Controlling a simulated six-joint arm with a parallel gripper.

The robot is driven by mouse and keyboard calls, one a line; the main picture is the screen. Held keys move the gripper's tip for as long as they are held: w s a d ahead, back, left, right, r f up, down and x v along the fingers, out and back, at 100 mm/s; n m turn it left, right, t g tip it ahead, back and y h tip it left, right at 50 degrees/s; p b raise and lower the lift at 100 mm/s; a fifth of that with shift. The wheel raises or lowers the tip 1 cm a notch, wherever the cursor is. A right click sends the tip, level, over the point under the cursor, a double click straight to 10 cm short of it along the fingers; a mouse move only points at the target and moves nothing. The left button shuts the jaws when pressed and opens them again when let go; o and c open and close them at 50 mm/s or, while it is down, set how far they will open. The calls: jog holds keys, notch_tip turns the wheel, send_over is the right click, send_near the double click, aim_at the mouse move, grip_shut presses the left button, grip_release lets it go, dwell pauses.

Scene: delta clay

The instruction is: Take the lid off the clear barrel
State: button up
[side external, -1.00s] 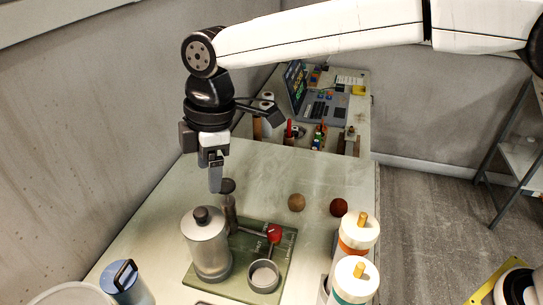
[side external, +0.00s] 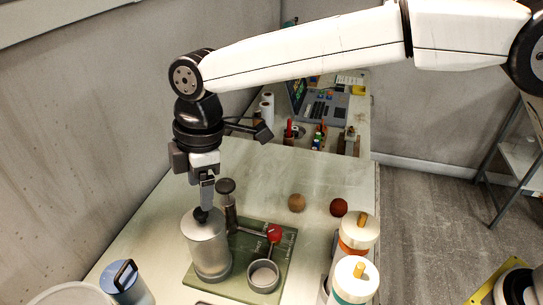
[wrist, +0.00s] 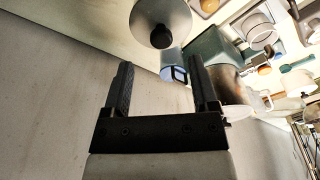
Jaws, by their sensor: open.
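The clear barrel (side external: 210,252) is a greyish see-through cylinder standing upright on a green board. Its lid (side external: 206,230) is on top and carries a dark round knob (side external: 197,214). In the wrist view the knob (wrist: 160,37) is just past the fingertips, roughly centred between them. My gripper (side external: 207,205) points down right above the lid, its fingertips at about knob height in the side view. In the wrist view my gripper (wrist: 161,75) is open with nothing between its fingers. The fingers partly hide the knob in the side view.
A dark-topped metal tamper-like tool (side external: 228,204) stands close to the barrel's right. A red-knobbed handle (side external: 275,232) and small round cup (side external: 263,276) share the green board (side external: 283,245). A blue lidded jug (side external: 130,284) is at front left. Two white-lidded jars (side external: 358,232) stand right.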

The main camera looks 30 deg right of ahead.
aim_at(200, 211)
jog(key=shift+s+a+f, duration=0.1)
jog(key=shift+a+f, duration=0.1)
jog(key=shift+f, duration=1.05)
jog(key=shift+a+f, duration=0.2)
jog(key=shift+f, duration=1)
grip_shut()
